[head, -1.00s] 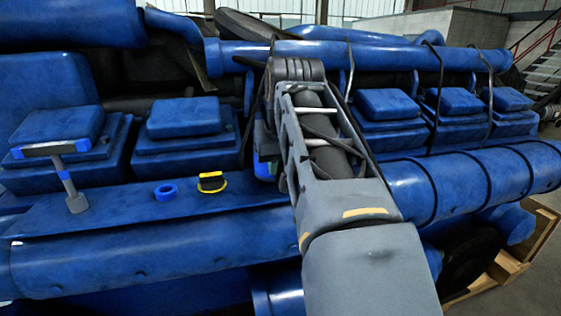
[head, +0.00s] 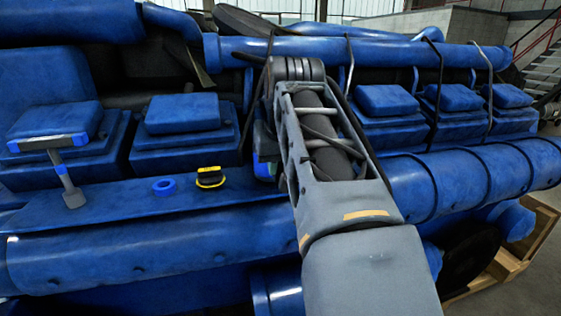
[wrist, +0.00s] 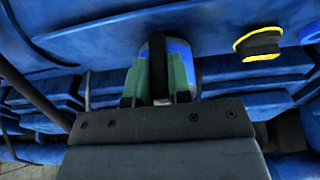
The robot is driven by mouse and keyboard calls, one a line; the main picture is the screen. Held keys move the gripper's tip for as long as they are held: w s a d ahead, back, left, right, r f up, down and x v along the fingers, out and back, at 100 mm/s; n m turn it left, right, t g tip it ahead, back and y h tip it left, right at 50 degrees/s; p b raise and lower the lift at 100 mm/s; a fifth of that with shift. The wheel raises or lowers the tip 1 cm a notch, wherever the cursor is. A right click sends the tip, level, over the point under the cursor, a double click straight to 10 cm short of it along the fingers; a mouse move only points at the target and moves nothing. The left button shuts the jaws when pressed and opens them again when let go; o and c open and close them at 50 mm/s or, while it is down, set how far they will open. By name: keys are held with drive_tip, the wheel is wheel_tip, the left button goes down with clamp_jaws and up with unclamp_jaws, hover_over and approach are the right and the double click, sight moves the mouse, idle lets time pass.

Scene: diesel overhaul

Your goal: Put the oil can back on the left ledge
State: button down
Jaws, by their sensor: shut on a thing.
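The oil can, a grey and blue body with a dark upright strip, shows in part in the wrist view (wrist: 180,48). My gripper (wrist: 158,85) is shut on it, with green finger pads on both sides of the dark strip. In the head view my arm hides most of the gripper; a small blue and grey piece, probably the can, shows left of the arm (head: 263,168). The left ledge (head: 115,202) is the flat blue shelf along the engine's front, left of my arm. Whether the can touches the engine cannot be told.
Blue engine covers (head: 182,114) rise behind. Bare ledge shows between the tool and the ring.

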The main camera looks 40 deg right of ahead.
drive_tip(key=shift+f+b, duration=0.45)
drive_tip(key=shift+f, duration=0.15)
drive_tip(key=c, duration=1)
unclamp_jaws()
drive_tip(key=shift+o, duration=0.2)
drive_tip(key=p+v, duration=0.1)
drive_tip(key=v, duration=1.2)
drive_tip(key=shift+s+r, duration=0.25)
drive_tip(key=shift+r, duration=0.1)
